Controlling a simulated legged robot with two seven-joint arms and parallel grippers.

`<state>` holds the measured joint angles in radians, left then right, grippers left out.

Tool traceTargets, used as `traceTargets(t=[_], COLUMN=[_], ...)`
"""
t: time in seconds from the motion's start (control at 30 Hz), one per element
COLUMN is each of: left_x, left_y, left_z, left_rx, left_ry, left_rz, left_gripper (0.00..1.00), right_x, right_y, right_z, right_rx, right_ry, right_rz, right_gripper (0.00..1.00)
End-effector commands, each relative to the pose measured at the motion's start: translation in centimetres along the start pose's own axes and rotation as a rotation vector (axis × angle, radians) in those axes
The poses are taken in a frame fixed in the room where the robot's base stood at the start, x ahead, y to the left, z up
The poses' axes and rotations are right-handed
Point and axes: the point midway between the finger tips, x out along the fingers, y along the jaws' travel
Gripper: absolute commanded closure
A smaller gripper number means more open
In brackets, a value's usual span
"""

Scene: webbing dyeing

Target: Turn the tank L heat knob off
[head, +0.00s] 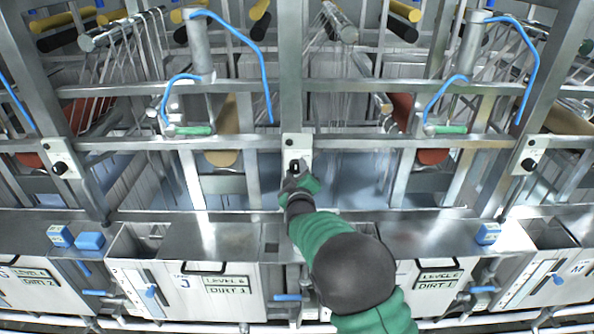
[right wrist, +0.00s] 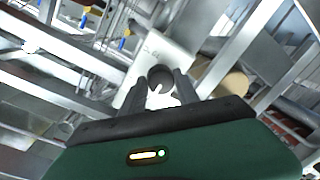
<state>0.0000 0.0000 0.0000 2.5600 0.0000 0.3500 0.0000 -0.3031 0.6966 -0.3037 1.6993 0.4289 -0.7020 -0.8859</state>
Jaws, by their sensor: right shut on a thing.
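A dark round heat knob (head: 294,166) sits on a pale plate (head: 304,154) on the central upright of the frame. I cannot read the plate's lettering, so I cannot tell which tank it belongs to. My right gripper (head: 297,177) reaches up to this knob from below and is shut on it. In the right wrist view the knob (right wrist: 160,74) shows between the two dark fingers (right wrist: 158,92), in front of the pale plate (right wrist: 152,52). The fingers partly hide the knob, and its pointer does not show clearly. My left gripper is not in view.
Similar knobs sit on plates at the left (head: 60,168) and right (head: 528,164). Metal rails and blue hoses (head: 240,40) run above. Below stand metal tanks (head: 225,293) with labels, blue-handled valves (head: 287,297) and blue blocks (head: 90,241).

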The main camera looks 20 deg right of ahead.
Motion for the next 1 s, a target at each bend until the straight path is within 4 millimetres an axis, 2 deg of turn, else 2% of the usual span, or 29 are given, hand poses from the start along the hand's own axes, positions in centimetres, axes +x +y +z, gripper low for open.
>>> traceTargets(t=[0.5, 0.53, 0.67, 0.7, 1.0], left_x=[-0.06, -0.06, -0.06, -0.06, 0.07], left_y=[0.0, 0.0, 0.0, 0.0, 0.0], left_z=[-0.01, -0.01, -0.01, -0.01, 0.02], left_rx=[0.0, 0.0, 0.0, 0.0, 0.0], left_ry=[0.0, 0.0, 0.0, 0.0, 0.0], left_rz=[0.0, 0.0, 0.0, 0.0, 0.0], left_gripper=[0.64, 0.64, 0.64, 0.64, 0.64], right_x=[-0.02, -0.02, -0.01, 0.0, -0.15], right_y=[-0.22, -0.23, -0.2, -0.18, -0.17], right_z=[-0.17, -0.17, -0.12, -0.11, -0.02], right_rx=[-0.025, -0.025, -0.025, -0.024, -0.023], right_ry=[0.001, 0.001, 0.0, 0.0, -0.001], right_rz=[-0.003, -0.003, -0.003, -0.002, -0.002], right_gripper=[1.0, 0.62, 0.45, 0.42, 0.42])
